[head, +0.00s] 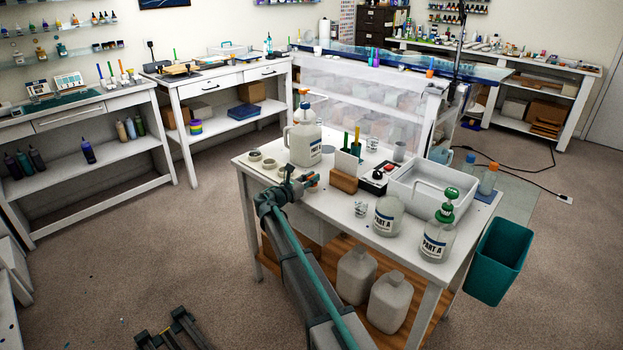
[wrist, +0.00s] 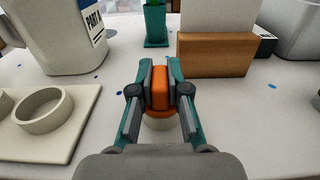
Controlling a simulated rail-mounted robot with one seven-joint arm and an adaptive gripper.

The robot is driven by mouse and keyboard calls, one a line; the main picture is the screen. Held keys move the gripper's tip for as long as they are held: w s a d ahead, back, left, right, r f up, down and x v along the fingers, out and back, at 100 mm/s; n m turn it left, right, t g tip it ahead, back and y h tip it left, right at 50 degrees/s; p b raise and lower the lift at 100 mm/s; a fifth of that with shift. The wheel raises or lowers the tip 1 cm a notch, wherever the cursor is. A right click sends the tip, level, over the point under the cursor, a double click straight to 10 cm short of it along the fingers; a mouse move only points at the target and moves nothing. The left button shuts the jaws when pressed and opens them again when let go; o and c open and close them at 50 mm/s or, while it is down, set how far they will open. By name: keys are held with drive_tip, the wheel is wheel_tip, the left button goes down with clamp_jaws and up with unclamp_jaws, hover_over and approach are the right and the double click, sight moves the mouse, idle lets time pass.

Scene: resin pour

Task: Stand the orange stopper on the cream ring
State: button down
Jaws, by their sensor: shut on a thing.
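My gripper (wrist: 160,88) is shut on the orange stopper (wrist: 160,98) in the wrist view, with one finger on each side of it. The stopper looks upright, with a wider orange collar low down. A pale round part shows just below the collar; I cannot tell whether it belongs to the stopper. A cream ring (wrist: 50,111) sits on a flat cream plate (wrist: 76,136) to the left of the gripper, apart from the stopper. In the head view my gripper (head: 310,180) is over the table's near left part, right of several cream rings (head: 268,164).
A large Part A jug (head: 304,143) stands behind the plate. A wooden block (wrist: 212,55) and a green cup (wrist: 155,26) are ahead of the gripper. A white tray (head: 432,205) and further jugs stand to the right.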

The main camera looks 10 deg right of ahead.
drive_tip(key=c, duration=1.1)
unclamp_jaws()
drive_tip(key=shift+a, duration=0.1)
drive_tip(key=v, duration=1.2)
wheel_tip(320, 180, up, 5)
drive_tip(key=p, duration=0.3)
